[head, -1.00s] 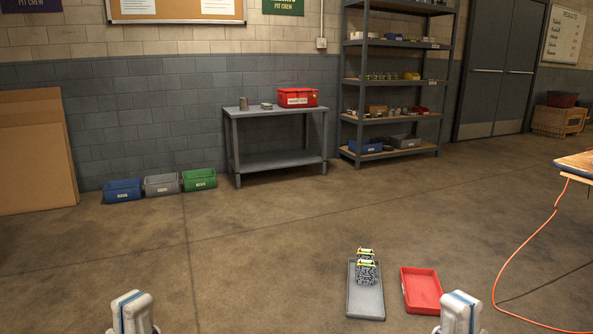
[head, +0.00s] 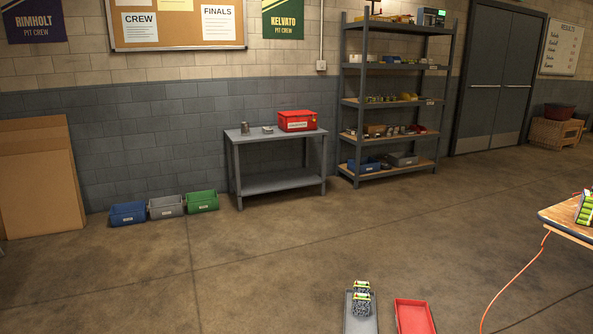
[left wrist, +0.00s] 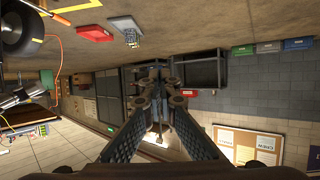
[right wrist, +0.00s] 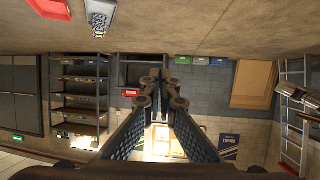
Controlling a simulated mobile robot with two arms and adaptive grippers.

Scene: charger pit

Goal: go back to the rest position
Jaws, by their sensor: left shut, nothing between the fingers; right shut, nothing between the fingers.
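My left gripper (left wrist: 158,88) shows in the left wrist view with its fingers drawn together and nothing between them. My right gripper (right wrist: 161,88) shows the same way in the right wrist view, shut and empty. Both wrist pictures appear upside down, with the floor at the top and the wall below. Neither gripper touches anything that I can see. Neither gripper nor arm shows in the head view.
On the floor ahead stand a grey tray (head: 362,325) holding small green-topped items (head: 362,297) and a red tray (head: 413,318). A table corner (head: 566,222) with an orange cable (head: 497,297) is at right. A grey workbench (head: 277,184) and shelving (head: 396,105) line the wall. Open floor lies between.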

